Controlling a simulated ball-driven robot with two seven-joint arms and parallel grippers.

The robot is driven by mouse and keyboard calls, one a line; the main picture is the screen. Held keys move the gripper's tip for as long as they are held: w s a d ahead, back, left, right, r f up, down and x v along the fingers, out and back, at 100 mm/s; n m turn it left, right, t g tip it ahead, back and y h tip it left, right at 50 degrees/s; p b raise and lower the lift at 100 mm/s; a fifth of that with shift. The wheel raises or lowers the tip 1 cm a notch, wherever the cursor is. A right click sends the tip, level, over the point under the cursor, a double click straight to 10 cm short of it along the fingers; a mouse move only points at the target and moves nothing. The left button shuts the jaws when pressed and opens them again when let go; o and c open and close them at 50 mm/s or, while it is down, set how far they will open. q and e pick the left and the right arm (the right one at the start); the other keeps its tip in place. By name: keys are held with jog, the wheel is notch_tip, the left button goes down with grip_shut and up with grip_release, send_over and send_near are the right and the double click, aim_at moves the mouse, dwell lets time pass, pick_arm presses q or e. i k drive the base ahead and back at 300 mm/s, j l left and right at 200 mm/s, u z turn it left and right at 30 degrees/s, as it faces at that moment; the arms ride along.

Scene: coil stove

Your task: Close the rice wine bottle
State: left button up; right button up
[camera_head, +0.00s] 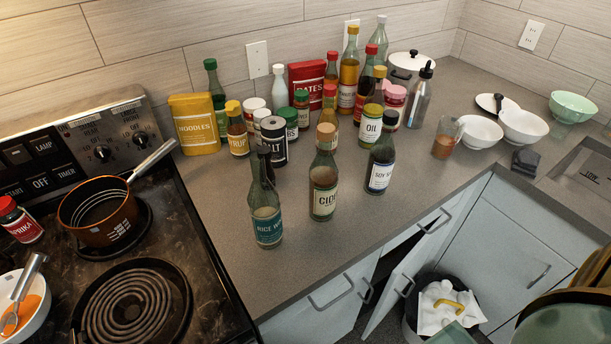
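The rice wine bottle (267,224), clear greenish glass with a teal label, stands upright near the front edge of the counter, just right of the stove. Its neck looks dark at the top, in front of a dark can; I cannot tell whether a cap is on it. No separate loose cap can be made out beside it. The cider bottle (323,190) stands close to its right. Neither of my grippers is in view.
The soy sauce bottle (380,168) and oil bottle (370,126) stand farther right, with several jars and bottles behind. A copper pot (98,214) sits on the stove at left. White bowls (523,126) stand at right. The counter's front middle is clear. A cabinet door (407,277) hangs open below.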

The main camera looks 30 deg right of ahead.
aim_at(262, 200)
jog(key=k+l+u, duration=0.1)
jog(key=l+u, duration=0.35)
jog(key=k+l+u, duration=0.15)
jog(key=l+u, duration=0.3)
jog(key=k+l, duration=0.2)
jog(key=l, duration=0.2)
jog(key=k+l+u, duration=0.1)
jog(key=l, duration=0.3)
jog(key=k+l, duration=0.3)
jog(key=l+u, duration=0.05)
jog(key=l, duration=0.1)
